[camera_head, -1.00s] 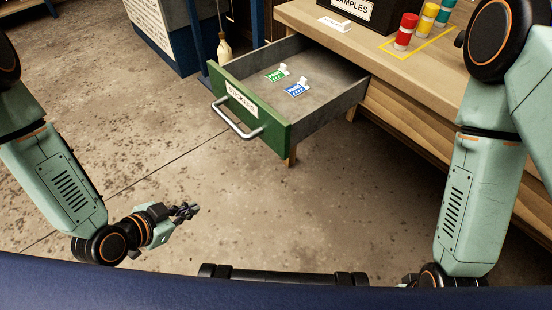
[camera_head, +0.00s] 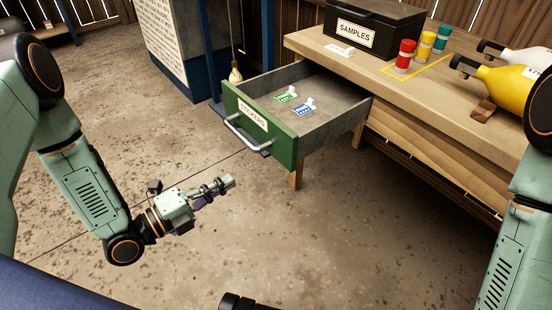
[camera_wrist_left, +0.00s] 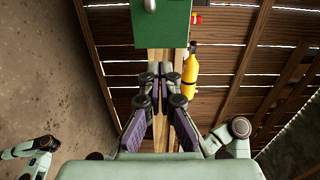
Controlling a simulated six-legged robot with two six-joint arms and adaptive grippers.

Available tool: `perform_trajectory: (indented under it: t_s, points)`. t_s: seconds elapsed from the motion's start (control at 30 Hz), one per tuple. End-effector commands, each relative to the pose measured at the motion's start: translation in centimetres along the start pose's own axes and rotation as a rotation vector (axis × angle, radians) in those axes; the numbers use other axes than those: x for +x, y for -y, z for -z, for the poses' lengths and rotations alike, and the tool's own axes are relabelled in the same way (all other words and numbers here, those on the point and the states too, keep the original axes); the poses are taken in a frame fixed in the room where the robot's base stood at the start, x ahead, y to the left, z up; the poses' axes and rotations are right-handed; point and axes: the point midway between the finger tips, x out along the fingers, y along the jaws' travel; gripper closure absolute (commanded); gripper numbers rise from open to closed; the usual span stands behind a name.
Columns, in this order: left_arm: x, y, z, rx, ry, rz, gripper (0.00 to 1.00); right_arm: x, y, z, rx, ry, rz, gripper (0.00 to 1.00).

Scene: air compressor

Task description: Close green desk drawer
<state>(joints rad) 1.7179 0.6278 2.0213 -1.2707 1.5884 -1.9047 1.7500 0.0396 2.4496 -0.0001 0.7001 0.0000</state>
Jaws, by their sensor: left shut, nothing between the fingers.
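The green desk drawer (camera_head: 284,146) is pulled well out of the wooden desk, its green front labelled "STICKERS" with a silver bar handle (camera_head: 247,136). Inside lie a green sticker card (camera_head: 286,96) and a blue one (camera_head: 302,108). My left gripper (camera_head: 229,182) is shut and empty, in front of and below the drawer front in the head view, apart from it. In the left wrist view the green front (camera_wrist_left: 163,24) shows at the top, beyond the gripper's fingers.
The desk top (camera_head: 440,105) holds a black "SAMPLES" box (camera_head: 372,32), red (camera_head: 404,56), yellow and green containers, and a yellow bottle (camera_head: 500,86). A blue-framed cabinet (camera_head: 185,55) stands behind left. The floor before the drawer is clear.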

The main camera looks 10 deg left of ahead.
Motion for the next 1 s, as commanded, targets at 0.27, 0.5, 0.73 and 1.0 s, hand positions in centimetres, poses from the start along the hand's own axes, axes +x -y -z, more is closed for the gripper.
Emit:
perform_trajectory:
  t_s: [0.27, 0.5, 0.73, 1.0]
  points:
    - [2.8, -0.2, 0.3, 0.013, -0.007, 0.000, 1.00, 1.5, 0.0, 0.0, 0.000, 0.000, 0.000, 0.60]
    - [6.5, -0.3, 0.5, 0.013, -0.009, -0.002, 1.00, 3.1, 0.0, 0.0, 0.000, 0.000, 0.000, 0.60]
    - [10.1, -0.3, 0.7, 0.011, -0.010, -0.002, 1.00, 4.5, 0.0, 0.0, 0.000, 0.000, 0.000, 0.60]
    - [13.2, -0.2, 0.5, 0.010, -0.006, -0.002, 1.00, 5.7, 0.0, 0.0, 0.000, 0.000, 0.000, 0.60]
